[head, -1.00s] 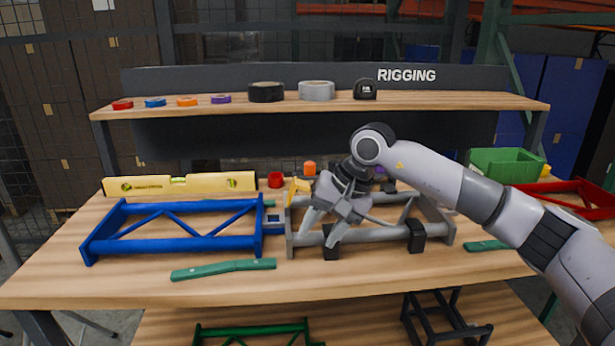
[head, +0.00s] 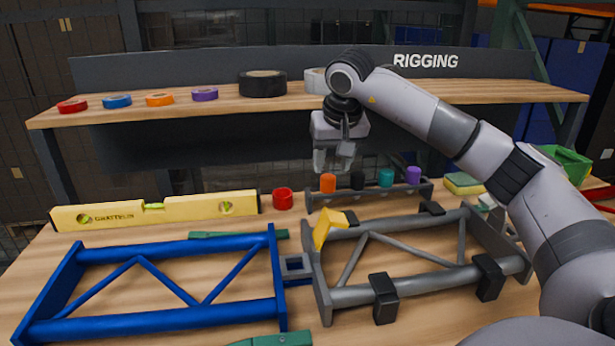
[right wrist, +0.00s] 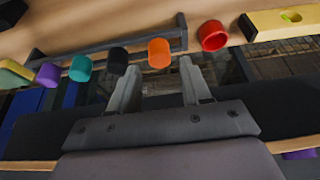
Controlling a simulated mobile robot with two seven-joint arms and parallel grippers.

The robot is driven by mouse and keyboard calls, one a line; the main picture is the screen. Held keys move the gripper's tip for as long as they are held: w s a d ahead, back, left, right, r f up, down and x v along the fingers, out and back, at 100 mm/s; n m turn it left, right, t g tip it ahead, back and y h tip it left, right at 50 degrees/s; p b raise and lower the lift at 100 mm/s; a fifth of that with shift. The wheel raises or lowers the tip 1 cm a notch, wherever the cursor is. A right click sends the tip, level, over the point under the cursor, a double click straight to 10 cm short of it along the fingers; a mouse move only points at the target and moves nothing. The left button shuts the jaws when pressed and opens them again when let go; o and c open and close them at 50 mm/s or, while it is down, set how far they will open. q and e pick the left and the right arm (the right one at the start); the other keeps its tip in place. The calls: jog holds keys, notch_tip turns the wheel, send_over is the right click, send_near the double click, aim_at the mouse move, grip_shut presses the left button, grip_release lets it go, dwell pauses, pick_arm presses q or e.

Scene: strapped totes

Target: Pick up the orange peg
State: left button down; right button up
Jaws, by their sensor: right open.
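The orange peg (head: 328,183) stands at the left end of a grey rack (head: 398,194) at the back of the bench, beside black, teal and purple pegs. My right gripper (head: 333,168) is open and empty, just above and behind the orange peg in the head view. In the right wrist view the orange peg (right wrist: 159,53) lies ahead of the open fingers (right wrist: 160,78), between their lines and nearer the right finger. No contact shows. My left gripper is not in view.
A red cup-like piece (head: 282,199) stands left of the rack. A yellow level (head: 155,210), a blue frame (head: 160,285) and a grey frame (head: 410,272) with a yellow piece (head: 330,227) lie on the bench. A shelf with tape rolls (head: 263,84) is behind.

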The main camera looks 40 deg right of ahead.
aim_at(328, 176)
jog(key=shift+w+d+f, duration=0.2)
jog(key=shift+w+f, duration=0.05)
jog(key=shift+w, duration=0.2)
jog(key=x, duration=0.2)
jog(key=b+x, duration=0.1)
jog(key=x, duration=0.2)
jog(key=shift+w+d, duration=0.15)
jog(key=shift+d, duration=0.1)
jog(key=shift+w+d+f, duration=0.15)
jog(key=shift+w+f, duration=0.05)
jog(key=shift+f, duration=0.25)
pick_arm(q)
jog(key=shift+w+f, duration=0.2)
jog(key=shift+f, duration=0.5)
pick_arm(e)
jog(key=c, duration=0.8)
